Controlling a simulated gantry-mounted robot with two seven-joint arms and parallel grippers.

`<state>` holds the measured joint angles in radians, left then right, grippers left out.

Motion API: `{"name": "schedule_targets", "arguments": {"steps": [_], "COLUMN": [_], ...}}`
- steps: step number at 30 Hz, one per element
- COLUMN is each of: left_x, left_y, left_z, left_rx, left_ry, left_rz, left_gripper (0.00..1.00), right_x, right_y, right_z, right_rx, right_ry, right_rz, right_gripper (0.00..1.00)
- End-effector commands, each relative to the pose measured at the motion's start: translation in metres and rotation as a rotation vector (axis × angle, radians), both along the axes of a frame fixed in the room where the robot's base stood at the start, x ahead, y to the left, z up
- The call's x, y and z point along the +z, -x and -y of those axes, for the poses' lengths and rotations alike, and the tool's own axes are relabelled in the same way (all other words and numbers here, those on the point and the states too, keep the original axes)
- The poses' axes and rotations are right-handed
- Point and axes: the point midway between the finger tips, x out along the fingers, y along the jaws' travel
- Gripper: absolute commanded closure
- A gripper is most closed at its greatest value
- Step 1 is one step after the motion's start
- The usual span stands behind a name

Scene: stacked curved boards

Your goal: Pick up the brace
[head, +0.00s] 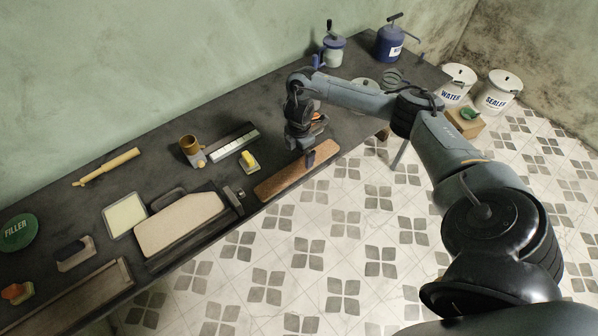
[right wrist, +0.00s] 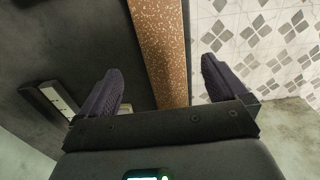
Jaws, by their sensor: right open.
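The thing that best fits the brace is a long, narrow brown board (head: 285,181) lying along the table's front edge. In the right wrist view the speckled brown strip (right wrist: 160,45) runs between the two fingers. My right gripper (head: 309,153) is over the far end of the board in the head view. Its dark fingers (right wrist: 158,85) are open, one on each side of the strip, with visible gaps. Whether they are down at the board's height is hard to tell. My left gripper is not in view.
Open tiled floor (head: 340,250) lies beyond the front edge.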

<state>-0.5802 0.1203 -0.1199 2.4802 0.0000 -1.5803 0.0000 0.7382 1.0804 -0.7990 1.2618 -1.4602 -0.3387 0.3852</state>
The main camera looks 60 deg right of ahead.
Motion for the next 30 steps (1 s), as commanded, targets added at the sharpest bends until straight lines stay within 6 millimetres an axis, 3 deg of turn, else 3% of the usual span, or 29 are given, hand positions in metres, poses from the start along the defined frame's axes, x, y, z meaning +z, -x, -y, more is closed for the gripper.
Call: {"name": "schedule_targets", "arguments": {"steps": [8, 18, 29, 30], "left_x": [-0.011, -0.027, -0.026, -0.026], "left_y": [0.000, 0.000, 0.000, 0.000], "left_z": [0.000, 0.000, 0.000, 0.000], "left_rx": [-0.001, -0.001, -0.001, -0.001], "left_ry": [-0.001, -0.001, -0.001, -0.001], "left_rz": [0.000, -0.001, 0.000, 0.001], "left_gripper": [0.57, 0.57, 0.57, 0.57], "right_x": [-0.018, -0.057, -0.063, -0.063], "right_y": [0.002, 0.007, 0.007, 0.007], "right_z": [0.000, -0.001, -0.001, -0.001], "right_rx": [0.000, -0.001, 0.000, 0.000], "right_ry": [0.000, 0.001, 0.001, 0.001], "right_rz": [-0.001, -0.001, 0.000, 0.000], "right_gripper": [0.01, 0.01, 0.01, 0.07]}}
